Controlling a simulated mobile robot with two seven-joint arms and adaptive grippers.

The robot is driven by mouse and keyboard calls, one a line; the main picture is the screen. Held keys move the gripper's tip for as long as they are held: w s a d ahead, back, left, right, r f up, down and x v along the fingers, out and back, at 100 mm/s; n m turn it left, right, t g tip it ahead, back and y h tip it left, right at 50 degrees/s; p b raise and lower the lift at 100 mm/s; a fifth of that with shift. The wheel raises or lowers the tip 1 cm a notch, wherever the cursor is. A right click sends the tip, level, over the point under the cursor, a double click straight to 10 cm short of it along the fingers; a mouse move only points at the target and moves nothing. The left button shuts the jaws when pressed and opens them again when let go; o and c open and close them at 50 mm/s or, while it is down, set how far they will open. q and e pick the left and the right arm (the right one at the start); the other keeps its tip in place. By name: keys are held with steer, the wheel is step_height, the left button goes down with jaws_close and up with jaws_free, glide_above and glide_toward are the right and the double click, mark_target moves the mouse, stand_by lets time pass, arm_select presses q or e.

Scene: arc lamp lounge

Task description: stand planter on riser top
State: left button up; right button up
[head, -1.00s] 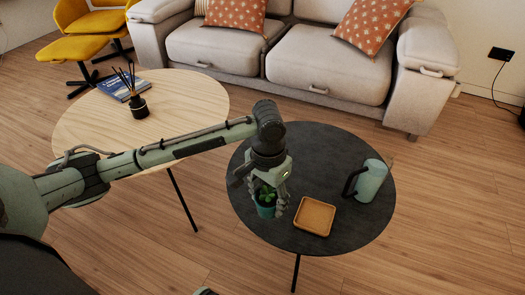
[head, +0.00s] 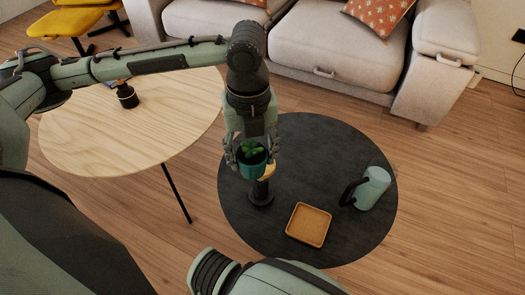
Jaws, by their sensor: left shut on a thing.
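The planter (head: 251,167), a small teal pot with a green plant, is held upright in my left gripper (head: 251,158). The gripper points down and its fingers are shut on the pot from both sides. A riser with a dark base (head: 261,195) and a light wooden top (head: 268,172) stands on the dark round table (head: 300,140). The planter overlaps the riser's top in the view and hides part of it; whether they touch, I cannot tell. My right gripper is not in view.
A square wooden tray (head: 309,224) and a grey-green jug (head: 372,188) stand right of the riser. A light wooden table (head: 140,140) with a dark diffuser bottle (head: 127,97) is at left. A sofa (head: 340,50) stands behind.

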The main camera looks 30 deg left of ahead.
arm_select(q)
steer(key=w+a+f, duration=0.1)
steer(key=w, duration=0.1)
steer(key=w+f, duration=0.2)
steer(key=w, duration=0.1)
steer(key=w+a+f, duration=0.1)
steer(key=w+f, duration=0.1)
steer(key=w, duration=0.1)
steer(key=shift+w+a+f, duration=0.1)
steer(key=shift+a, duration=0.25)
step_height(320, 180, down, 4)
steer(key=shift+r+b, duration=0.1)
steer(key=shift+b, duration=0.25)
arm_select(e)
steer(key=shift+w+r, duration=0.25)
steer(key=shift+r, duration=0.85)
